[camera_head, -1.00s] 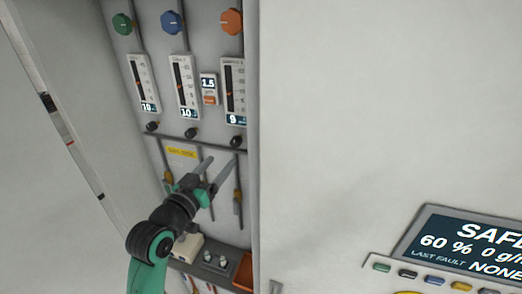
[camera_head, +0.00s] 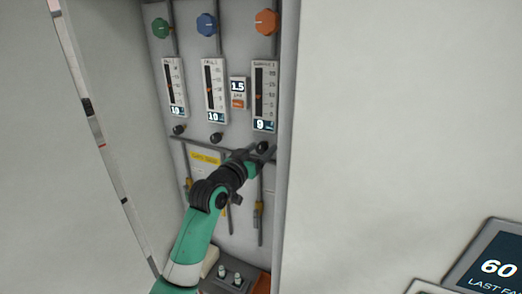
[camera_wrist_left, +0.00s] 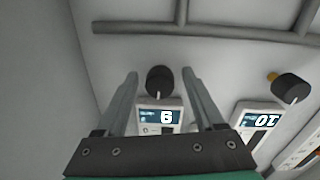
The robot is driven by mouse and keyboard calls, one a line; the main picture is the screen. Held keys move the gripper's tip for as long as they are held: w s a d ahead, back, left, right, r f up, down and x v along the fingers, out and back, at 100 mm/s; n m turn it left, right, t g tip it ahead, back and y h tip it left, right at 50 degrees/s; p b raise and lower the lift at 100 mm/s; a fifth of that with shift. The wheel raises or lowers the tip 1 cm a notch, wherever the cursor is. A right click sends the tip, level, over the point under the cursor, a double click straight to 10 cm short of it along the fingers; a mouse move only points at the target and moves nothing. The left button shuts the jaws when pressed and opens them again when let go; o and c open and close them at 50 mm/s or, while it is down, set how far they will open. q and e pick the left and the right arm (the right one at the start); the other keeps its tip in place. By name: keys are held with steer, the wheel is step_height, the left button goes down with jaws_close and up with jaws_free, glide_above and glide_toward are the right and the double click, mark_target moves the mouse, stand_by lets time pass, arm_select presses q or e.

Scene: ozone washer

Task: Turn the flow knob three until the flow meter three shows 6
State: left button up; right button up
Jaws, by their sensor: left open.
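Flow meter three (camera_head: 264,95) is the rightmost of the meters in the head view, and its display reads 9. In the wrist view, which is upside down, the same display (camera_wrist_left: 162,118) looks like a 6. Flow knob three (camera_head: 263,147) is the small black knob just below that meter. My left gripper (camera_head: 262,156) is at this knob. In the wrist view my left gripper (camera_wrist_left: 160,75) is open, with knob three (camera_wrist_left: 159,80) between its fingers; a gap shows on both sides. My right gripper is out of view.
Two other meters (camera_head: 214,90) stand to the left, each with a black knob (camera_head: 216,137) below. Large green, blue and orange knobs (camera_head: 266,22) sit above. The recess's right wall (camera_head: 287,150) is close to my gripper. Pipes run below the knobs.

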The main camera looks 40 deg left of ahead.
arm_select(q)
steer(key=shift+w, duration=0.1)
jaws_close()
stand_by(0.3)
steer(key=shift+n, duration=0.5)
steer(key=n+p, duration=0.1)
steer(key=n, duration=0.2)
steer(key=shift+r+n, duration=0.1)
steer(key=shift+n, duration=0.2)
steer(key=shift+n+p, duration=0.75)
steer(key=shift+n, duration=1.55)
